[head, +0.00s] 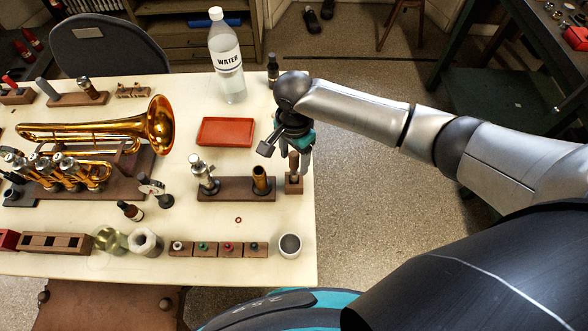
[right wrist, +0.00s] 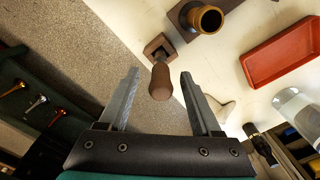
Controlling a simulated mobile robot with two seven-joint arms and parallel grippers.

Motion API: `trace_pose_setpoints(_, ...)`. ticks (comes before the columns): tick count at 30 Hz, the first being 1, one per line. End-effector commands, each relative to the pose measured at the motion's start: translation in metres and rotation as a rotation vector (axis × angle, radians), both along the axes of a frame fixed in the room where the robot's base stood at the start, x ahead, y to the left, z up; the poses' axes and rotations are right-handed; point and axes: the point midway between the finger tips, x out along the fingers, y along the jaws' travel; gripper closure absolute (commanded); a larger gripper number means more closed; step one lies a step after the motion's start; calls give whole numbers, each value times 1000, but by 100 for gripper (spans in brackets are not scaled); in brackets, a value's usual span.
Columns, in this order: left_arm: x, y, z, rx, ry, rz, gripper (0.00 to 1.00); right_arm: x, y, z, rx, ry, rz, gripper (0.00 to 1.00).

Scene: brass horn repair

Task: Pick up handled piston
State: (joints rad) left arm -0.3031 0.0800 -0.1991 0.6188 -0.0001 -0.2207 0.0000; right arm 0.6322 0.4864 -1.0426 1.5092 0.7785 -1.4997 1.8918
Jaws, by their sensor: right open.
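A brown wooden handle, which looks like the handled piston (head: 293,162), stands upright in a small square wooden block (head: 293,185) at the table's right edge. In the right wrist view the handle (right wrist: 161,80) shows between the two fingertips, with its square block (right wrist: 158,46) beyond. My right gripper (head: 288,152) is open and empty, its fingers close around or just behind the handle; I cannot tell whether they touch it. Any piston part below the handle is hidden. My left gripper is not in view.
A wooden stand (head: 235,196) with a silver valve and a brass tube (head: 260,180) is just left of the block. A red tray (head: 226,132), water bottle (head: 226,60), small dark bottle (head: 272,71) and white cup (head: 289,246) are nearby. The brass horn (head: 100,130) lies left.

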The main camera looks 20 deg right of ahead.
Motion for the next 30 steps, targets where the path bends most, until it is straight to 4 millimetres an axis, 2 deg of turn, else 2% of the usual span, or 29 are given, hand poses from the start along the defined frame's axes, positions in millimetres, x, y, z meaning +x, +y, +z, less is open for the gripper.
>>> trace_pose_setpoints(1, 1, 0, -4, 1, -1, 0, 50, 1, 1, -9, -1, 0, 0, 35)
trace_pose_setpoints(5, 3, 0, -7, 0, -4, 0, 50, 1, 0, -23, -1, 0, 0, 35)
trace_pose_setpoints(13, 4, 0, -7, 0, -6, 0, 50, 1, 0, -25, 0, -2, 1, 35)
trace_pose_setpoints(30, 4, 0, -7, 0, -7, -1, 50, 1, 0, -25, 0, -1, 1, 98)
